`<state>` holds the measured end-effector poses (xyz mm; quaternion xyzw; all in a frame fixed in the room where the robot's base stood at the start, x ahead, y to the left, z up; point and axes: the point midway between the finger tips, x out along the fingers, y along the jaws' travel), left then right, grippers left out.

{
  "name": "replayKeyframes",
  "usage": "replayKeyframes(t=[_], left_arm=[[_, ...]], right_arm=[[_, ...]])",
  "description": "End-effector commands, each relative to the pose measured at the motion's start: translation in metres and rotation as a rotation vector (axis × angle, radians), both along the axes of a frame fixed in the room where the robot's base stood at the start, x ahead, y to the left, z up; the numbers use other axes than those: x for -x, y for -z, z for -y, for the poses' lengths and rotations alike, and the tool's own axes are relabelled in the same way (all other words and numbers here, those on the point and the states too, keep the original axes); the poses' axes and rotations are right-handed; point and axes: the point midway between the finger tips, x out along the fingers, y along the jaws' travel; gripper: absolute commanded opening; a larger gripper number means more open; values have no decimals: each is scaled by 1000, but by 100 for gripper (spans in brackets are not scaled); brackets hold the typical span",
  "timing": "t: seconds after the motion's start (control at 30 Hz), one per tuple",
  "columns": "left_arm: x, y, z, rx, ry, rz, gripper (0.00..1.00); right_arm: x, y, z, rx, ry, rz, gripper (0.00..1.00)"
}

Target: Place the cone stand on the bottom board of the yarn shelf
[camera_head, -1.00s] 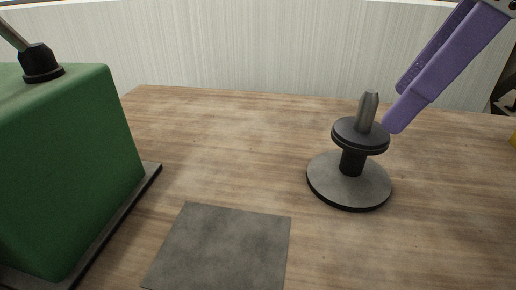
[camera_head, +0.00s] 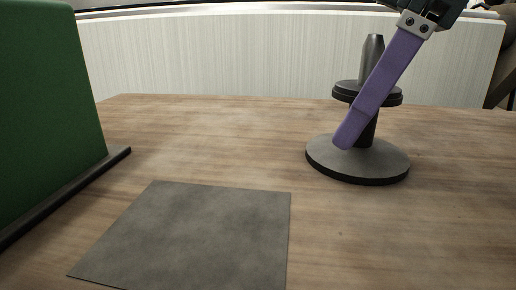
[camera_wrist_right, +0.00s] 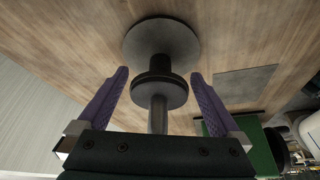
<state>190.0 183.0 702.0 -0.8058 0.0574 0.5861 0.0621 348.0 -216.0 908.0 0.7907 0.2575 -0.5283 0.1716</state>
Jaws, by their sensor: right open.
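The cone stand (camera_head: 358,163) stands upright on the wooden table, with a round grey base, a dark post and disc, and a grey pointed tip. My right gripper (camera_head: 347,140) reaches down at it from the upper right, one purple finger crossing in front of the post. In the right wrist view my right gripper (camera_wrist_right: 160,85) is open, its two purple fingers on either side of the cone stand (camera_wrist_right: 158,90) with gaps to both. The yarn shelf cannot be made out. My left gripper is not in view.
A flat grey square (camera_head: 195,235) lies on the table (camera_head: 330,235) to the left of the stand. A green block-like machine (camera_head: 45,110) on a dark base is at the left. A pale ribbed panel (camera_head: 220,55) rises behind the table. The front right of the table is clear.

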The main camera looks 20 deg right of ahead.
Motion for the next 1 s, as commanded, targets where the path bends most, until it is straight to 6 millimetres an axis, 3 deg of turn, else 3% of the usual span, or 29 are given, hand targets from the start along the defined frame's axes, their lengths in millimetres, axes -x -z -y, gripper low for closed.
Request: replayKeyframes(t=[0.33, 1.0], left_arm=[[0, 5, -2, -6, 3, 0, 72], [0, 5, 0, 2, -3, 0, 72]], right_arm=[[-2, 3, -1, 1, 0, 1, 98], [-1, 4, -1, 1, 0, -1, 22]])
